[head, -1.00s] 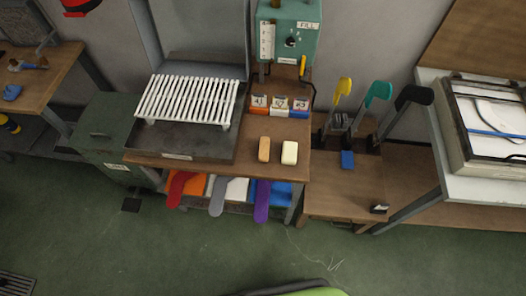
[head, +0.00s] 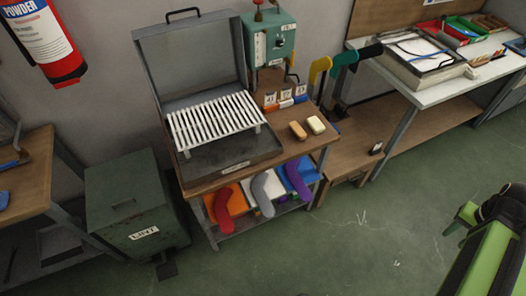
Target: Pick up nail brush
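Two small blocks lie side by side on the wooden bench top (head: 326,142), near its right front corner. The left one is tan-brown and looks like the nail brush (head: 298,130); bristles cannot be made out. The right one is a cream block (head: 316,124), like a bar of soap. A narrow gap separates them. Green and black parts of my arm show at the lower right, well apart from the bench. My gripper's fingertips are not visible.
An open metal box with a white slatted rack (head: 216,123) stands left of the blocks. Small numbered containers (head: 285,98) and a teal dispenser (head: 270,40) are behind. A green bin (head: 135,205) stands left. Floor in front is clear.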

